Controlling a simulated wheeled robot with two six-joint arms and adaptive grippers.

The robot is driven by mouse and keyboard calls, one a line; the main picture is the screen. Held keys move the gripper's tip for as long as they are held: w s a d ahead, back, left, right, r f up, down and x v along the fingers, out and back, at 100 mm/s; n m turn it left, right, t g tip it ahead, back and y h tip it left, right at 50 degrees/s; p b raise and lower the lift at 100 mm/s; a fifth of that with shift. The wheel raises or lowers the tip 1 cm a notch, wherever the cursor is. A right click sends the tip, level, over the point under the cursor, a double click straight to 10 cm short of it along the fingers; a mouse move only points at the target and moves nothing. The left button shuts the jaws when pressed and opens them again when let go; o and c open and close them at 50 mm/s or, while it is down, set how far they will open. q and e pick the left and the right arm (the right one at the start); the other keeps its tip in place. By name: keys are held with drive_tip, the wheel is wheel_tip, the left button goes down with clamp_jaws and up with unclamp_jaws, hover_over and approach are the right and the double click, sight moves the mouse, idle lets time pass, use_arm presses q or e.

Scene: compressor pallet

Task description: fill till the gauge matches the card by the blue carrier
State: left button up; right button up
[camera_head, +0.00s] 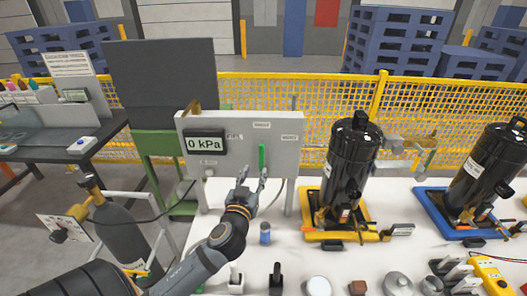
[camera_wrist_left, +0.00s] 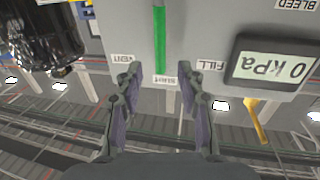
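The gauge (camera_head: 205,142) on the pale panel (camera_head: 240,172) reads 0 kPa; it shows upside down in the left wrist view (camera_wrist_left: 270,66). A green lever handle (camera_head: 262,158) stands upright on the panel, with FILL and VENT labels on either side in the wrist view (camera_wrist_left: 159,40). My left gripper (camera_head: 254,176) is open and empty just below the lever. Its fingertips (camera_wrist_left: 158,72) are spread on either side of the lever's line, apart from it. The blue carrier (camera_head: 430,207) holds a black compressor (camera_head: 486,166) at the right. The card by it is unreadable. My right gripper is out of view.
A yellow carrier (camera_head: 363,235) with another black compressor (camera_head: 348,165) stands right of the panel. A small blue-capped bottle (camera_head: 265,233) stands near my left arm. Several small parts line the white table's front. A gas cylinder (camera_head: 118,235) stands left.

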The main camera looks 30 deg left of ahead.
sight(261, 157)
use_arm(q)
drive_tip(key=w, duration=0.1)
drive_tip(key=w+p, duration=0.1)
drive_tip(key=w+a+r+p, duration=0.1)
drive_tip(key=shift+w+a, duration=0.1)
drive_tip(key=shift+w, duration=0.05)
drive_tip(key=x, duration=0.2)
drive_tip(key=p+x, duration=0.1)
drive_tip(key=x, duration=0.1)
drive_tip(key=shift+w+f, duration=0.1)
drive_tip(key=shift+f, duration=0.2)
drive_tip(key=shift+x, duration=0.85)
drive_tip(key=shift+w+a+f, duration=0.1)
drive_tip(key=shift+w+f, duration=0.05)
drive_tip(key=shift+c, duration=1.3)
drive_tip(key=c, duration=0.5)
clamp_jaws()
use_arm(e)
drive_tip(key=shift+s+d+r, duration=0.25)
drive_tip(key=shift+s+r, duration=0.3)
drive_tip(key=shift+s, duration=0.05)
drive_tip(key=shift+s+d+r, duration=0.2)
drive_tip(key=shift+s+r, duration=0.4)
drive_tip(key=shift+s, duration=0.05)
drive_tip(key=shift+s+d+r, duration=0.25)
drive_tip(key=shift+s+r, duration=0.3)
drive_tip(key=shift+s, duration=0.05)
